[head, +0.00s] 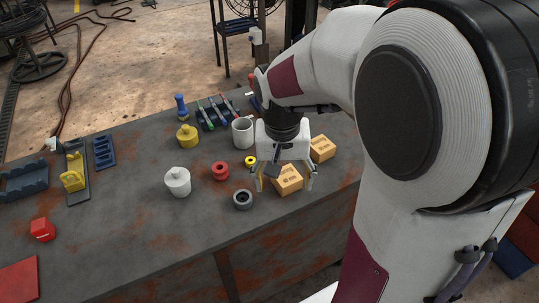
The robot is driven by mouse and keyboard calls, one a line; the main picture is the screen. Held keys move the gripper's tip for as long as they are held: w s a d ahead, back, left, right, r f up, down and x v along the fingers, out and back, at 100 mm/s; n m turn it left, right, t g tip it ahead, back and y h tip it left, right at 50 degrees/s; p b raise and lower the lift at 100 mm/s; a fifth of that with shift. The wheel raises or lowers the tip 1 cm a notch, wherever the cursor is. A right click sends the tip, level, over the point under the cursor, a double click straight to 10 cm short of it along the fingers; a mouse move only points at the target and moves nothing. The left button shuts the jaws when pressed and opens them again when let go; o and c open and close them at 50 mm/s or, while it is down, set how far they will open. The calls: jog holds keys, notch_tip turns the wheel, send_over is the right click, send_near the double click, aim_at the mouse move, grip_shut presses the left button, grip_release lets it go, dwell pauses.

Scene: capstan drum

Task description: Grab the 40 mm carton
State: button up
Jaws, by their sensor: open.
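Two orange-tan cartons stand on the grey, rust-stained table. The nearer carton (288,181) is close to the front edge, and the other carton (322,149) is behind it to the right. Dark print shows on both, but I cannot read a size on either. My gripper (284,184) is open, pointing down, with its fingers on either side of the nearer carton in the head view. I cannot tell how far the fingertips are above the table or whether they touch the carton. Part of the carton's upper left is hidden by a dark part.
Left of my gripper stand a white mug (243,132), a yellow ring (251,161), a red ring (220,171), a grey ring (243,199) and a white canister (178,181). A yellow weight (187,136) is farther back. The table's front left-centre is clear.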

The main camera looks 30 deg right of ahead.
aim_at(288, 174)
jog(key=w+d+f+m, duration=0.2)
jog(key=w+m, duration=0.1)
jog(key=w+d+f+m, duration=0.2)
jog(key=w+m, duration=0.1)
jog(key=w, duration=0.1)
jog(key=w+d+f+m, duration=0.3)
jog(key=shift+w+f+m+g+h, duration=0.1)
jog(key=shift+w+m+g+h, duration=0.2)
jog(key=shift+h, duration=0.1)
jog(key=shift+w+d+m, duration=0.15)
jog(key=shift+w+m, duration=0.05)
jog(key=shift+m, duration=1.1)
jog(key=shift+d+f, duration=0.2)
jog(key=shift+f, duration=0.95)
